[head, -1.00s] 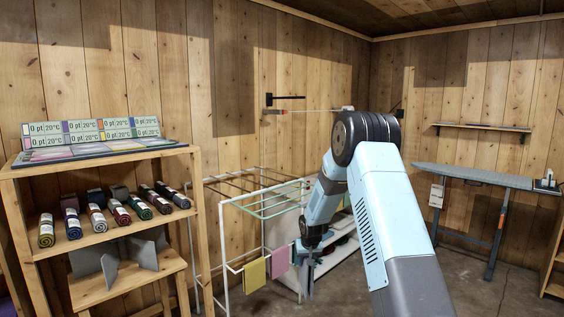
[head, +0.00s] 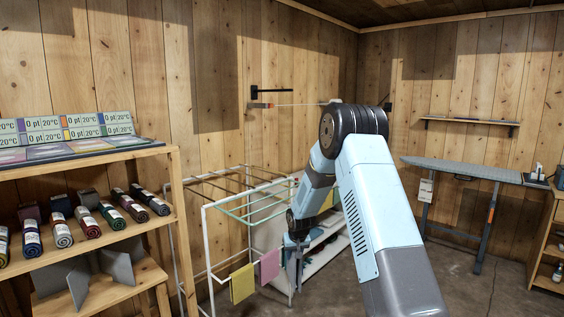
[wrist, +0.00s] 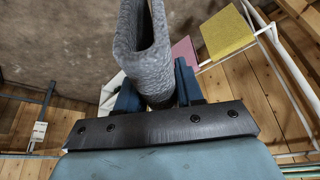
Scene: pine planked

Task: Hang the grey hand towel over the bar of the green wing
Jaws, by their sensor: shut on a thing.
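The grey hand towel (wrist: 146,45) is folded and held in my gripper (wrist: 156,100) in the wrist view, between two dark blue fingers. In the head view my gripper (head: 296,243) is beside the front right of the drying rack, and the towel is mostly hidden there by my arm. The green wing (head: 256,208) of the rack has several pale green bars and sits at its upper right. My gripper is low, to the right of and below this wing. I cannot tell whether the towel touches the rack.
A yellow cloth (head: 242,283) and a pink cloth (head: 269,266) hang on a low front bar of the white rack (head: 206,250). A wooden shelf (head: 90,158) with rolled towels stands left. An ironing board (head: 462,171) stands right, with bare floor before it.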

